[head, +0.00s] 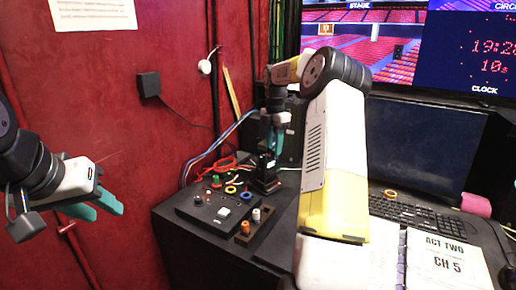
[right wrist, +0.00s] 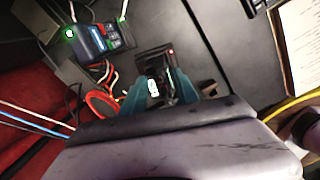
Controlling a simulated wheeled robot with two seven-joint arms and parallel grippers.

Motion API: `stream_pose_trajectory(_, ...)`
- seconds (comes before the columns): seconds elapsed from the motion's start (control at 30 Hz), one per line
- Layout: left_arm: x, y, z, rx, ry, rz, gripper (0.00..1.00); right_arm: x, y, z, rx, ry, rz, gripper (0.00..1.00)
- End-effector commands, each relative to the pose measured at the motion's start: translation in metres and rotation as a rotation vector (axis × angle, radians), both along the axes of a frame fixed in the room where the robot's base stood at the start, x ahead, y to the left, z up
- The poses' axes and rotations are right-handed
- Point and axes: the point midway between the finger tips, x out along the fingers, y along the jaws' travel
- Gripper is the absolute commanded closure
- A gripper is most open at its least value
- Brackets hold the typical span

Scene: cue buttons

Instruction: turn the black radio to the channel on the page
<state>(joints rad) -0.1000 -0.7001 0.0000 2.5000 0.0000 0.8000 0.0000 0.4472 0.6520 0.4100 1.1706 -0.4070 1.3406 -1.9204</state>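The black radio (head: 265,170) stands upright in a dark base on the desk, behind the button box. It has a small lit display, which shows in the right wrist view (right wrist: 153,88), too small to read. My right gripper (head: 274,138) points down over the radio's top, its teal fingers (right wrist: 172,90) apart on either side of the top; contact cannot be made out. The page (head: 445,265) reads "ACT TWO CH 5" and lies in an open binder at the front right. My left gripper (head: 108,208) is open and empty, left of the desk. The radio's knob is not clearly visible.
A black button box (head: 215,208) with coloured buttons lies in front of the radio, beside a small holder (head: 250,228) with pegs. Red and blue cables (head: 215,160) run at the left. A keyboard (head: 425,215), monitor (head: 420,140) and pink cup (head: 476,204) are right.

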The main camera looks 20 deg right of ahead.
Motion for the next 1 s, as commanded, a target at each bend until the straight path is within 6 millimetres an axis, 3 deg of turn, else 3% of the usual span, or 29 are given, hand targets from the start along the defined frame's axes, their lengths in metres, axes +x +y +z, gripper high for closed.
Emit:
stream_pose_trajectory(0.13, 0.0, 0.0, 0.0, 0.0, 0.0, 0.0, 0.64, 0.0, 0.0005, -0.0113, 0.001, 0.0, -0.001, 0.64)
stream_pose_trajectory(0.4, 0.0, 0.0, 0.0, 0.0, 0.0, 0.0, 0.64, 0.0002, 0.0006, -0.013, 0.001, 0.0, -0.001, 0.64)
stream_pose_trajectory(0.6, 0.0, 0.0, 0.0, 0.0, 0.0, 0.0, 0.64, 0.0002, 0.0006, -0.0128, 0.001, 0.0, -0.001, 1.0)
stream_pose_trajectory(0.83, 0.0, 0.0, 0.0, 0.0, 0.0, 0.0, 0.64, 0.0003, 0.0008, -0.0125, 0.001, -0.001, -0.015, 1.0)
stream_pose_trajectory(1.0, 0.0, 0.0, 0.0, 0.0, 0.0, 0.0, 0.64, 0.0003, 0.0015, -0.0121, 0.0, 0.0, -0.16, 1.0)
